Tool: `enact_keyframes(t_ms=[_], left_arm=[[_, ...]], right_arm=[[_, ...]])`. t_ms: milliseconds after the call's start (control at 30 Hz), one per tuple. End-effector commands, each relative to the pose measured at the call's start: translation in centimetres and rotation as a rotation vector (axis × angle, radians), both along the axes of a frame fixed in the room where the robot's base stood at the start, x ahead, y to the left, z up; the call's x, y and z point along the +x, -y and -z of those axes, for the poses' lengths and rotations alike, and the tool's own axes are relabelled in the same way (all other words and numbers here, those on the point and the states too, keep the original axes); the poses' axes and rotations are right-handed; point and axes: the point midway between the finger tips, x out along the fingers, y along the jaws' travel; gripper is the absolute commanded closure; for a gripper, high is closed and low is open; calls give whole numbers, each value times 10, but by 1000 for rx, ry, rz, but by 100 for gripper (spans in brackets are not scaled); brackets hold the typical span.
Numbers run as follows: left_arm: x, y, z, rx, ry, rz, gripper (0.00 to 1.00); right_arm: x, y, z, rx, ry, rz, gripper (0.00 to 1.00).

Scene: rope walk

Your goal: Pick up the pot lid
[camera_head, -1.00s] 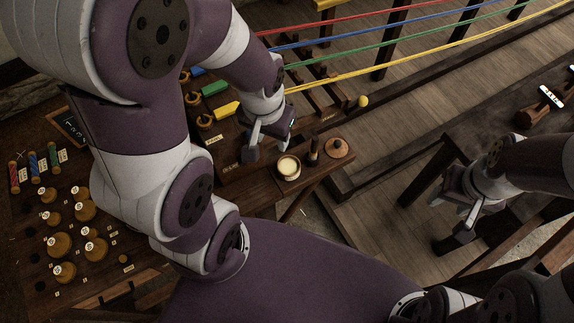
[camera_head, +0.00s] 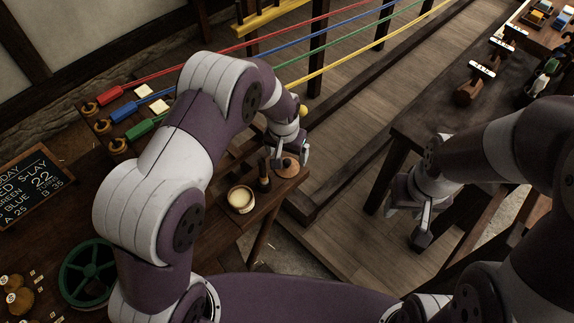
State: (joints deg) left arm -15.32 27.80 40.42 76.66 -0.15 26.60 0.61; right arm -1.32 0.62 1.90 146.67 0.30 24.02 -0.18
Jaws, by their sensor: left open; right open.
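The pot lid (camera_head: 288,171), a round brown wooden disc, lies on the end of the wooden bench. My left gripper (camera_head: 291,158) is open right at the lid, with its fingers pointing down and partly covering it. I cannot tell whether the fingers touch the lid. The pot (camera_head: 241,200), pale inside, stands uncovered to the left of the lid and nearer to me. My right gripper (camera_head: 409,219) is open and empty, out over the floor at the right.
A dark upright tool (camera_head: 264,179) stands between pot and lid, close to my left gripper. Taut coloured ropes (camera_head: 334,62) run behind. A green wheel (camera_head: 88,271) and a chalkboard (camera_head: 40,187) are at the left. A dark table (camera_head: 440,105) stands at the right.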

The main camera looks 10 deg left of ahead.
Motion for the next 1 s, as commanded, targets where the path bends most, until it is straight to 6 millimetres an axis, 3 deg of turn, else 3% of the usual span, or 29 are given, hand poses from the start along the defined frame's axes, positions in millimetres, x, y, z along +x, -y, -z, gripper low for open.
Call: enact_keyframes(t_ms=[300, 567, 700, 1000], left_arm=[[10, -1, 49, 0, -1, 0, 13], [11, -1, 55, -1, 2, 0, 13], [11, -1, 54, -1, 2, 0, 54], [11, -1, 53, -1, 2, 0, 54]], right_arm=[[0, 0, -12, 0, 0, 0, 50], [0, 0, -12, 0, 0, 0, 50], [0, 0, -12, 0, 0, 0, 50], [0, 0, -11, 0, 0, 0, 50]])
